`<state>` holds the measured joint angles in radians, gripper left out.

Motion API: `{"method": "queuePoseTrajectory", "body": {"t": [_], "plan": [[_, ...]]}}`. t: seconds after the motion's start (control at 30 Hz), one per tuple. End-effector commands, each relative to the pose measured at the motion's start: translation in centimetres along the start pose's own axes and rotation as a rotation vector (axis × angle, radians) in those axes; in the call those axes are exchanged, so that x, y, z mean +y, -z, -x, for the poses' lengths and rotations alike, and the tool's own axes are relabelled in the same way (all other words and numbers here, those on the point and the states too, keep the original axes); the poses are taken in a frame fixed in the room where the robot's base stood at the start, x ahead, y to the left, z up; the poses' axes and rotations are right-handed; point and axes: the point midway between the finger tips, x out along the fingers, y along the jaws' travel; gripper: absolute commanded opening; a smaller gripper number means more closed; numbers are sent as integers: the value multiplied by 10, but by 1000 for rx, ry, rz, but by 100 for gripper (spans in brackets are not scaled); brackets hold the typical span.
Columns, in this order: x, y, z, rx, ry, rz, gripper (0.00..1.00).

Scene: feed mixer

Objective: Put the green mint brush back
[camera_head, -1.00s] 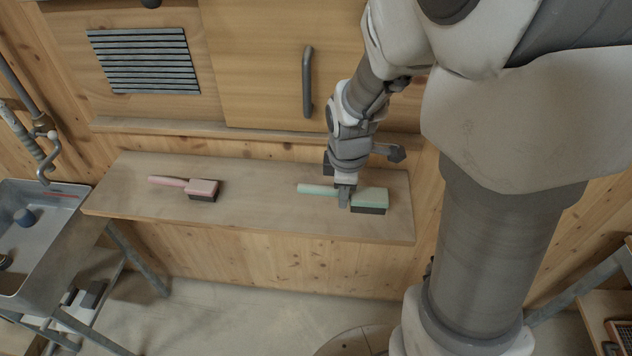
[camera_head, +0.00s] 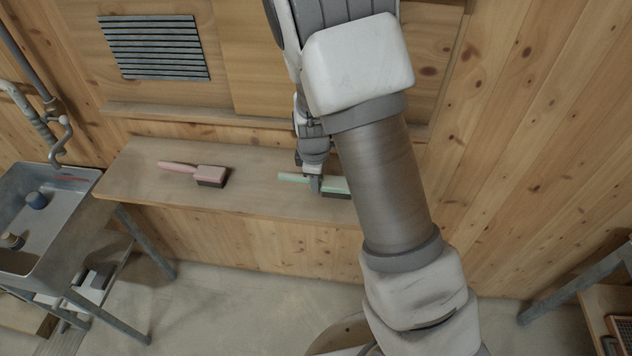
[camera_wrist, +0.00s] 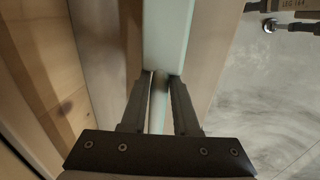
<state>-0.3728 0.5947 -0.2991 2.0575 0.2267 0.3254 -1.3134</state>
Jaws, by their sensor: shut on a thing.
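The green mint brush (camera_head: 334,185) lies at the right part of the wooden shelf (camera_head: 140,172), its handle pointing left and its dark bristles down. My gripper (camera_head: 315,186) is over it, where the handle meets the head, and part of the brush is hidden behind my arm. In the wrist view the mint brush (camera_wrist: 168,35) runs up the picture, and my gripper (camera_wrist: 160,100) is shut on its handle with one finger on each side. The brush appears to be at the shelf surface; I cannot tell whether it is lifted.
A pink brush (camera_head: 208,174) lies on the left part of the same shelf. A metal sink (camera_head: 45,215) stands at the left with small round items in it. A slatted vent (camera_head: 153,48) is on the wooden wall. Floor shows below the shelf.

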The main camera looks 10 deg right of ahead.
Motion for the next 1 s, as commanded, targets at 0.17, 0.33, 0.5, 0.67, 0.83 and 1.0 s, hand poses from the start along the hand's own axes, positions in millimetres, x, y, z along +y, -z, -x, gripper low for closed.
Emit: {"method": "queuePoseTrajectory", "body": {"t": [0.17,0.33,0.5,0.67,0.83,1.0], "plan": [[-3,0,-14,0,0,0,0],[-3,0,-15,1,-1,0,0],[-4,0,-18,1,-1,1,31],[-4,0,-16,1,0,1,59],[-4,0,-16,1,0,0,59],[-3,0,-14,1,0,0,59]]}}
